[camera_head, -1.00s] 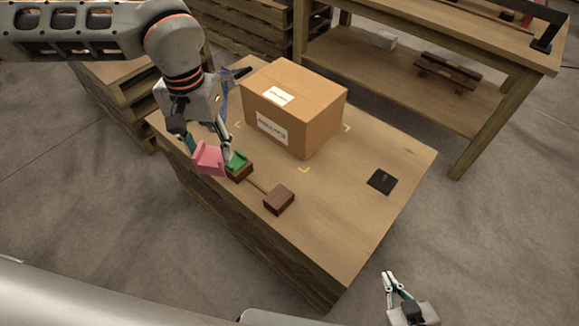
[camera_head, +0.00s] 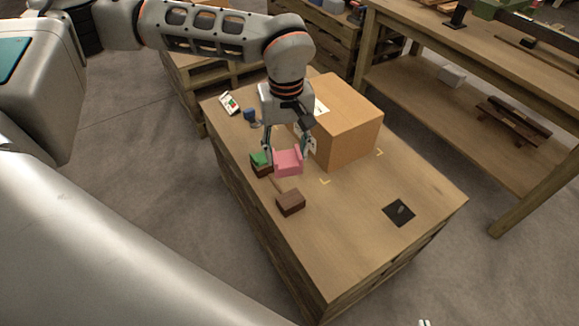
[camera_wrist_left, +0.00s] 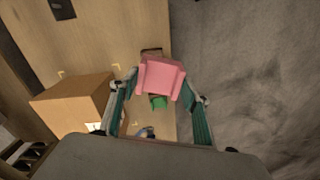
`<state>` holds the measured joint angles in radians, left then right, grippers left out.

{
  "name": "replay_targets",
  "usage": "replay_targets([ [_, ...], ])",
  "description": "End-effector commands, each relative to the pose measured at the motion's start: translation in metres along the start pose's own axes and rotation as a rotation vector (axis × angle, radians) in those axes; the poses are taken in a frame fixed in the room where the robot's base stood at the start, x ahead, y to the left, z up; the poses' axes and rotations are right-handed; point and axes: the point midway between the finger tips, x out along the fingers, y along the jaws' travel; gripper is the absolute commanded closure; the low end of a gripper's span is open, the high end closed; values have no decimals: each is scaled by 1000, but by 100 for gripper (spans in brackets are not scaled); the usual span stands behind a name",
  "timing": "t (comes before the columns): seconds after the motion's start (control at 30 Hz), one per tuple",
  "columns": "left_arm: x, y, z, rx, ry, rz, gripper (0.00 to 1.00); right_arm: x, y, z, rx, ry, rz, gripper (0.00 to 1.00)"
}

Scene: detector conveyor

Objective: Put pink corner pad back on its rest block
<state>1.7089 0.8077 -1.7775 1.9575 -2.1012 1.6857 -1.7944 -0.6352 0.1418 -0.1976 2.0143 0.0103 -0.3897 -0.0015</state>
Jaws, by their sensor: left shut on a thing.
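My left gripper (camera_head: 287,158) is shut on the pink corner pad (camera_head: 289,163) and holds it over the table beside the box. In the left wrist view the pink pad (camera_wrist_left: 160,80) sits between the fingertips. A bare dark brown block (camera_head: 290,203) lies on the table just in front of the pad. A second brown block (camera_head: 262,173), partly hidden, carries a green pad (camera_head: 259,158) to the pad's left; a thin wooden bar (camera_head: 278,185) runs between the blocks. The green pad also shows in the left wrist view (camera_wrist_left: 158,102). Only the tips of my right gripper (camera_head: 425,322) show.
A cardboard box (camera_head: 345,125) stands close behind my left gripper. A black plate (camera_head: 399,212) lies at the right of the table (camera_head: 350,235). A small blue item (camera_head: 250,116) and a white card (camera_head: 229,103) lie at the back left.

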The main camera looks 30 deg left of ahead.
Motion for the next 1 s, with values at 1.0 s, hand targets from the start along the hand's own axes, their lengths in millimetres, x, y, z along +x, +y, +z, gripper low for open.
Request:
replay_targets([
  [1.0,81,28,-48,-2380,1,-4,76,-13,-1,-27,20,17,-9,100],
])
